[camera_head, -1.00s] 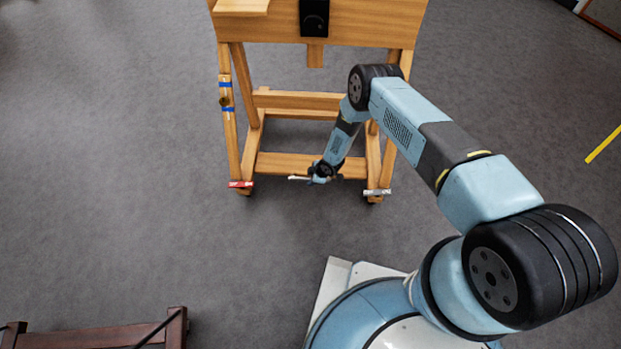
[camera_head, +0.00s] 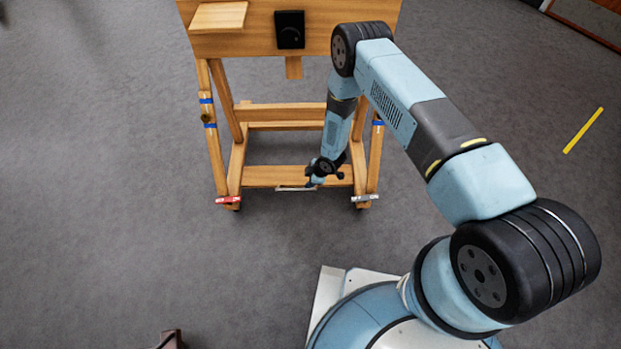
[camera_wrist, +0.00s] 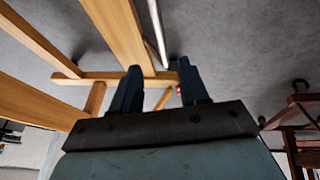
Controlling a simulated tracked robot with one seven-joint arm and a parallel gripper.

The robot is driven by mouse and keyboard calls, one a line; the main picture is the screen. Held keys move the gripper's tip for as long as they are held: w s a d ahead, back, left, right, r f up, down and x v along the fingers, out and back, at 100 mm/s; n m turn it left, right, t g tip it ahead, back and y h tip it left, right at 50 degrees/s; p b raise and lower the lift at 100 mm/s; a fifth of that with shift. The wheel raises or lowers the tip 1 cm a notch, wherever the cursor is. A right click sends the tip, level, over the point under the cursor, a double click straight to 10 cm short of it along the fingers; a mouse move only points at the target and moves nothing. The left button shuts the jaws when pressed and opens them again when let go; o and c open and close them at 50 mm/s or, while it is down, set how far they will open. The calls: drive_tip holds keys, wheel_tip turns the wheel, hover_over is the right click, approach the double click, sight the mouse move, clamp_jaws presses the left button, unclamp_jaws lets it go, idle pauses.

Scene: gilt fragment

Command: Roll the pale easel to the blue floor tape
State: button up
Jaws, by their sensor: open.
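The pale easel (camera_head: 285,182) is a light wooden frame on casters, upright in front of me. Its left caster has a red lever (camera_head: 228,200); its right caster has a grey-white lever (camera_head: 365,198). A thin pale bar (camera_head: 293,189) runs along the front of its low cross rail and shows in the wrist view (camera_wrist: 158,30). My gripper (camera_head: 310,183) is open at this bar, right of the easel's middle. In the wrist view its two fingers (camera_wrist: 158,72) point toward the bar, whose near end appears between the fingertips; contact is unclear.
A yellow tape strip (camera_head: 583,130) lies on the grey floor at right. Dark reddish wooden furniture (camera_head: 171,340) stands at the lower left and in the wrist view (camera_wrist: 298,115). Floor left of the easel is clear.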

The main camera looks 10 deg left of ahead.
drive_tip(key=shift+v, duration=0.8)
